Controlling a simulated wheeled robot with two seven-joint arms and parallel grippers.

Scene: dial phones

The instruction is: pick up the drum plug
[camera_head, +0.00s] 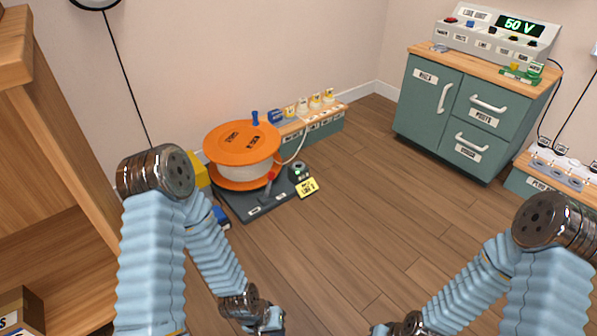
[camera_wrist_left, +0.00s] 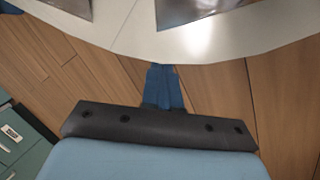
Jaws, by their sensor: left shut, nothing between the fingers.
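An orange-and-white cable drum (camera_head: 242,150) sits on a dark base on the floor, left of centre in the head view. A white cable (camera_head: 298,148) runs from the drum to its right. A dark socket with a green ring (camera_head: 299,172) and a red piece (camera_head: 272,174) are at the base's right side. I cannot tell which part is the drum plug. My left gripper (camera_head: 268,322) is low in the head view, well short of the drum. Its shut, empty fingers show in the left wrist view (camera_wrist_left: 163,85). My right gripper (camera_head: 385,330) is mostly cut off by the bottom edge.
A low shelf (camera_head: 325,122) with several small plugs stands behind the drum. A green cabinet (camera_head: 430,110) with a voltage console (camera_head: 490,35) stands at the back right. A wooden shelf unit (camera_head: 50,190) fills the left. The floor (camera_head: 370,200) between is clear.

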